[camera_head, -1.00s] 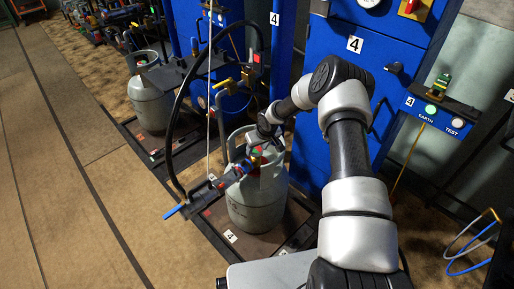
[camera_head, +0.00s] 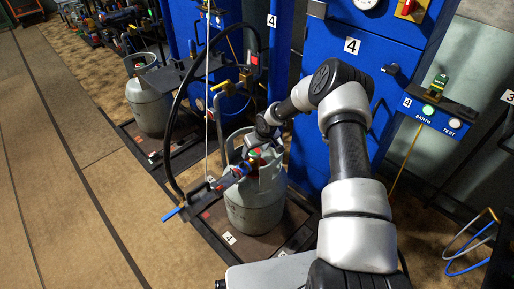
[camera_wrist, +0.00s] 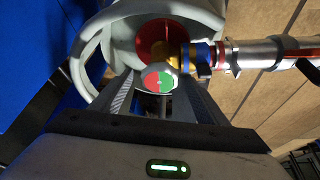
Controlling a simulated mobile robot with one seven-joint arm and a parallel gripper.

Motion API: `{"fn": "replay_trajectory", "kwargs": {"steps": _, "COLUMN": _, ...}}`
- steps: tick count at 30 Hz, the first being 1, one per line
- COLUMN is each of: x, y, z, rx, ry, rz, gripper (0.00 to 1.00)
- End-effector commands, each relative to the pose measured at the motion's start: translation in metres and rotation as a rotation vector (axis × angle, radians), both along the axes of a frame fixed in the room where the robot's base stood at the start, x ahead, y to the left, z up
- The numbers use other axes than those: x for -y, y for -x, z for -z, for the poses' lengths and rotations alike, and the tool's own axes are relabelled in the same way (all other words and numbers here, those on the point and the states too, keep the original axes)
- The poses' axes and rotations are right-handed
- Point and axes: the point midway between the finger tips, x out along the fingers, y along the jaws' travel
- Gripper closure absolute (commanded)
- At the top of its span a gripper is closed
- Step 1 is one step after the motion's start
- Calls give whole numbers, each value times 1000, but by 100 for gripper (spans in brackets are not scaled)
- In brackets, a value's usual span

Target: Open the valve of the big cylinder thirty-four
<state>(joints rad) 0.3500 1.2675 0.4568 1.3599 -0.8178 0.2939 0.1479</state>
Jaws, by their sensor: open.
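A big grey gas cylinder (camera_head: 255,208) stands upright on a dark scale platform beside a floor label 4. No number thirty-four is legible on it. Its valve knob (camera_wrist: 160,78), with a red and green face, sits inside the cylinder's collar (camera_wrist: 90,62) in the wrist view. My gripper (camera_wrist: 158,92) is open, with one finger on each side of the knob. I cannot tell whether the fingers touch it. In the head view my gripper (camera_head: 258,143) is at the cylinder's top, partly hiding the valve.
A filling connector with a blue handle (camera_head: 195,203) and black hose (camera_head: 175,130) joins the valve from the left. Blue cabinets (camera_head: 340,110) stand close behind. Another grey cylinder (camera_head: 150,106) stands at the back left. The brown floor (camera_head: 70,200) at left is clear.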

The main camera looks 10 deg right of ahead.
Motion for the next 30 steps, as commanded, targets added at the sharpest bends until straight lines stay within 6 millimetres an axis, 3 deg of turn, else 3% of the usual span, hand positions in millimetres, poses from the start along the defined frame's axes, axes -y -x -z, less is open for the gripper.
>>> {"fn": "replay_trajectory", "kwargs": {"steps": 5, "x": 3, "y": 5, "z": -20, "rx": 2, "ry": 0, "rz": 0, "gripper": 32}}
{"fn": "replay_trajectory", "kwargs": {"steps": 21, "x": 19, "y": 51, "z": -134, "rx": 2, "ry": 1, "rz": 1, "gripper": 32}}
{"fn": "replay_trajectory", "kwargs": {"steps": 30, "x": 22, "y": 62, "z": -160, "rx": 0, "ry": 0, "rz": 0, "gripper": 32}}
